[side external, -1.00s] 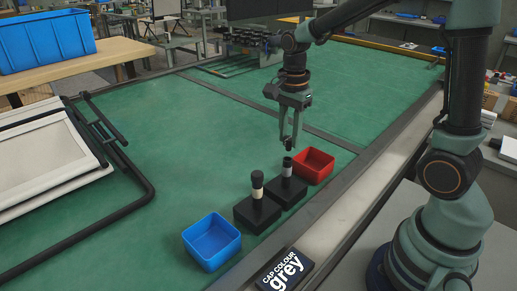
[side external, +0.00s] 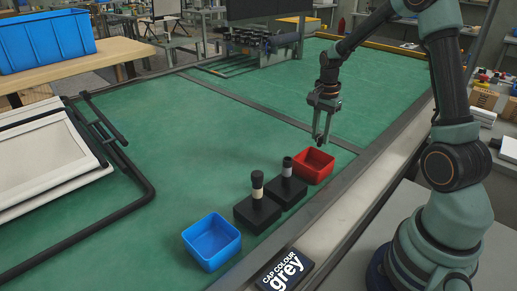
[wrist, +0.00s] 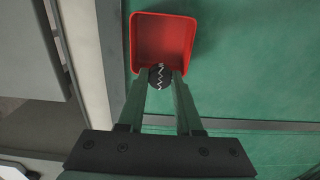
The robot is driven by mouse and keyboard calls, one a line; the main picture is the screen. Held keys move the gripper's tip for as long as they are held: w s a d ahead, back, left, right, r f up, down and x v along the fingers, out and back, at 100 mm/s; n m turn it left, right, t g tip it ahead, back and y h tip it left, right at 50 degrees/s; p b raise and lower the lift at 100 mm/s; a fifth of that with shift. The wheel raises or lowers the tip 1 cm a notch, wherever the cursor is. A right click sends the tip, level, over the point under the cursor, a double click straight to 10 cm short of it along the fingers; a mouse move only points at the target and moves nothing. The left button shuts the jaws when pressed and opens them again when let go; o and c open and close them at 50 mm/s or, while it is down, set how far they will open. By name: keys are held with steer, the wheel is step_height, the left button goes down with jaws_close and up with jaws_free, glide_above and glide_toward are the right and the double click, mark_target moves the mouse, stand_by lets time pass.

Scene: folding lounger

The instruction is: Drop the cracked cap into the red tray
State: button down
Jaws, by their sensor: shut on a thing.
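The cracked cap (wrist: 160,76) is dark and round with a pale zigzag line across its top. My gripper (wrist: 161,78) is shut on it. In the wrist view the cap overlaps the near edge of the red tray (wrist: 163,38). In the side view my gripper (side external: 321,140) is above the back part of the red tray (side external: 322,158); the cap is hard to make out there. The tray's visible floor looks empty.
A blue tray (side external: 238,242) lies front left. A sign reading "CAP COLOUR grey" (side external: 285,271) is on the front rail. A folded lounger frame (side external: 50,160) lies left.

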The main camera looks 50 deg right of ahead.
mark_target(319, 146)
steer(key=shift+f, duration=2.45)
steer(key=c, duration=0.5)
jaws_free()
steer(key=shift+r, duration=0.1)
step_height(319, 146, up, 11)
steer(key=shift+r, duration=0.45)
